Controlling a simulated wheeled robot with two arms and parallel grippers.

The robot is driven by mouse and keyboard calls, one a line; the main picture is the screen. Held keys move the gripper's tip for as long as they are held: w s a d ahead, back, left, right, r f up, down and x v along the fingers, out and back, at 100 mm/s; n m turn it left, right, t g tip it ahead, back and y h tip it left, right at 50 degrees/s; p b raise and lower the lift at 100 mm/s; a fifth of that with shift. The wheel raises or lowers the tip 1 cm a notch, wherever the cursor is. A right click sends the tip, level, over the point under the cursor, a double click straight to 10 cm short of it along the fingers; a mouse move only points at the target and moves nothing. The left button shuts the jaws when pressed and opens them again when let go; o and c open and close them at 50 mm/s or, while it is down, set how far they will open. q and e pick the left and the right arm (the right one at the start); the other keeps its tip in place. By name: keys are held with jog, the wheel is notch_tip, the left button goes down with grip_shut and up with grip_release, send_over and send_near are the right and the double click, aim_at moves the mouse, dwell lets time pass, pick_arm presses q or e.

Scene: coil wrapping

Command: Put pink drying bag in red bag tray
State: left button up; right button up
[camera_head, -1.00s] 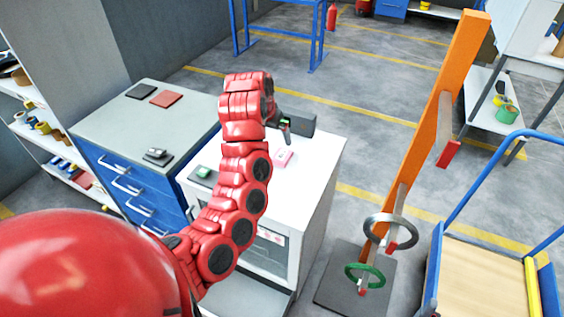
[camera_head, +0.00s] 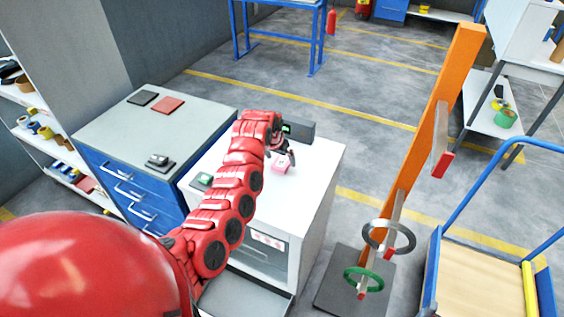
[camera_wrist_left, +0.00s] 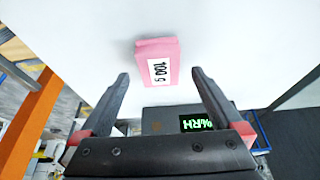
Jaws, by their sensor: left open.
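The pink drying bag (camera_head: 280,169) lies on top of the white cabinet (camera_head: 322,160). In the left wrist view the bag (camera_wrist_left: 157,62) shows a white "100 g" label and lies just beyond the fingertips, between their lines. My left gripper (camera_wrist_left: 160,76) is open and empty, its two fingers apart. In the head view my left gripper (camera_head: 287,160) is at the bag, partly hidden by my arm; I cannot tell whether it touches. A flat red square, seemingly the red bag tray (camera_head: 167,104), lies on the grey-topped blue drawer cabinet. My right gripper is not in view.
A black square (camera_head: 142,97) lies beside the red one, and a small dark device (camera_head: 158,161) stands nearer. An orange post (camera_head: 432,130) with rings stands to the right.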

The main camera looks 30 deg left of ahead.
pick_arm(q)
jog(key=shift+x, duration=1.1)
jog(key=c, duration=1.5)
